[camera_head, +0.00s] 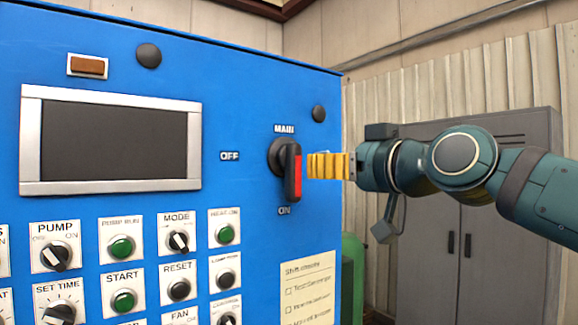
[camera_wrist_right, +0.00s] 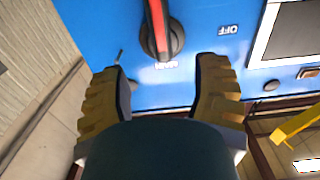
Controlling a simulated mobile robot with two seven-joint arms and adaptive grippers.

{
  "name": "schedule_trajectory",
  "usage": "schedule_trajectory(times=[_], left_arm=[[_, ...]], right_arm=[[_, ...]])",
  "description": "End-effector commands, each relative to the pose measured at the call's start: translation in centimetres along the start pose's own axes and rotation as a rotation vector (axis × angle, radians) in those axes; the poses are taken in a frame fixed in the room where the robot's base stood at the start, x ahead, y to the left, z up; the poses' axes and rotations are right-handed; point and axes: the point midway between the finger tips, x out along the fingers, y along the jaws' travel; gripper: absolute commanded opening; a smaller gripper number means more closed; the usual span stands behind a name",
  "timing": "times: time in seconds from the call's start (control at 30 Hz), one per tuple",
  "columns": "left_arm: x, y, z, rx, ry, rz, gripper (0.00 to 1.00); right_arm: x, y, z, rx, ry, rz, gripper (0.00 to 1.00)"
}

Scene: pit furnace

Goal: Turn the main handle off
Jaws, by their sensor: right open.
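The main handle (camera_head: 292,170) is a black rotary handle with a red stripe on the blue panel. It points down to the ON label (camera_head: 284,211); the OFF label (camera_head: 229,156) is to its left. My right gripper (camera_head: 312,166) has yellow fingers and is just right of the handle in the head view. In the right wrist view the gripper (camera_wrist_right: 160,68) is open, with nothing between its fingers. The handle (camera_wrist_right: 155,28) shows beyond the gap between the fingertips. Contact cannot be told. My left gripper is in neither view.
A dark screen (camera_head: 112,140) is on the panel's left, above rows of knobs and green buttons (camera_head: 122,248). A paper checklist (camera_head: 307,285) is below the handle. A grey cabinet (camera_head: 480,240) stands behind my right arm, and a green cylinder (camera_head: 353,275) stands beside the panel.

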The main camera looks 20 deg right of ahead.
Motion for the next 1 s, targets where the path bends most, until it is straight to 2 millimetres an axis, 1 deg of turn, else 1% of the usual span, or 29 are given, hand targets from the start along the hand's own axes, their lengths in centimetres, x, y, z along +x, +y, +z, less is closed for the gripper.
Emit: schedule_trajectory(times=[0.03, 0.3, 0.5, 0.6, 0.7, 1.0], left_arm=[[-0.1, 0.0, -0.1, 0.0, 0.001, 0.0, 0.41], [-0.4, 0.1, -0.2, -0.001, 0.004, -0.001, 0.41], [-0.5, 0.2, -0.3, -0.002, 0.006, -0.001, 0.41], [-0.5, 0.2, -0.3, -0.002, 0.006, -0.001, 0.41], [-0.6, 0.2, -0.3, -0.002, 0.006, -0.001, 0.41], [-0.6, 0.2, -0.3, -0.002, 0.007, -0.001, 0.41]], right_arm=[[1.2, -0.1, 0.1, 0.0, -0.004, -0.002, 0.62], [6.6, -0.1, 0.1, 0.0, -0.002, -0.001, 0.62], [9.6, -0.1, 0.1, 0.0, -0.002, -0.001, 0.62], [10.4, -0.1, 0.1, 0.0, -0.002, -0.001, 0.62], [10.9, 0.0, 0.0, 0.001, 0.0, 0.0, 0.62], [11.1, 0.0, 0.1, 0.001, 0.0, 0.0, 0.62]])
